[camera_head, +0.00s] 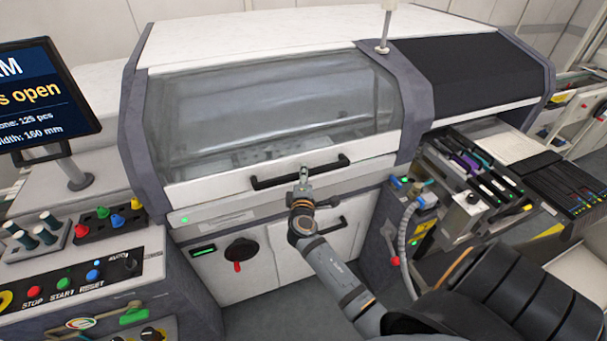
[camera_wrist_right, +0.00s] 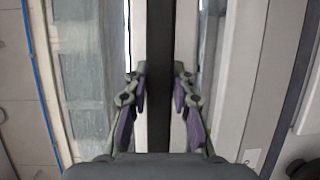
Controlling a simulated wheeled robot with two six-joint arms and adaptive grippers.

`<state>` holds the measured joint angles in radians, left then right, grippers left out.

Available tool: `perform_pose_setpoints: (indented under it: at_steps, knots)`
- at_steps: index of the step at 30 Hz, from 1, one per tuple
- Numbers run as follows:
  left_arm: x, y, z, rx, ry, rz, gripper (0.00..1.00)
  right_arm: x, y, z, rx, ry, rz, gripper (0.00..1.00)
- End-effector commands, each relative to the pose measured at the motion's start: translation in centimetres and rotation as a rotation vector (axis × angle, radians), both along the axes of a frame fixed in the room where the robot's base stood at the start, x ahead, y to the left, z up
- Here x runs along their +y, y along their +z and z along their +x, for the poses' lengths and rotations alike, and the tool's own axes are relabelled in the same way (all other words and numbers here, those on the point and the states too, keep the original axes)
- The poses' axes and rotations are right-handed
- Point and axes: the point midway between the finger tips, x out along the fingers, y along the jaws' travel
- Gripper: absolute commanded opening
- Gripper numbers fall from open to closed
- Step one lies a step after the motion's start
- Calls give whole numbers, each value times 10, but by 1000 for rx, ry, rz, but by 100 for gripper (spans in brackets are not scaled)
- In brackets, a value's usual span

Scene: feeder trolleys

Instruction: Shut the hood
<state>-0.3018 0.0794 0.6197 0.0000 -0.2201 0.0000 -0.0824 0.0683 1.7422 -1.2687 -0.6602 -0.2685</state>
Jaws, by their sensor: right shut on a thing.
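The hood (camera_head: 270,105) of the machine is a white frame with a clear window. It sits low over the machine's front, and I cannot tell whether it is fully seated. Its black bar handle (camera_head: 270,182) runs along its lower white edge. My right gripper (camera_head: 303,176) is at the middle of this handle. In the right wrist view, the fingers of the gripper (camera_wrist_right: 159,95) are on both sides of the dark handle bar (camera_wrist_right: 172,50), shut on it. The fingertips are partly hidden in the head view. My left gripper is not in view.
A screen (camera_head: 45,90) at the left reads "s open" in part. A control panel (camera_head: 85,275) with coloured buttons stands below it. Feeders (camera_head: 470,165) fill the trolley at the right. A lower cabinet door with a second handle (camera_head: 325,226) is under the hood.

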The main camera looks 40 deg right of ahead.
Motion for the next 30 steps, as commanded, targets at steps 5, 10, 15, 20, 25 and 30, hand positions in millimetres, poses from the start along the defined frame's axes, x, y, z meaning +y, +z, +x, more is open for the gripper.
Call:
perform_pose_setpoints:
  at_steps: [5,10,15,20,25,30]
  knots:
    - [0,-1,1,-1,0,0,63,0,0,0,-1,0,-2,28]
    - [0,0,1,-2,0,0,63,0,0,0,-1,0,-2,47]
    - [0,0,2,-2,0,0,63,0,0,0,0,0,-1,47]
    - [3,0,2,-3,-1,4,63,2,0,-2,0,0,0,47]
    - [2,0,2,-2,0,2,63,18,0,-25,2,0,4,47]
    - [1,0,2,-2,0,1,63,36,1,-49,3,-1,2,47]
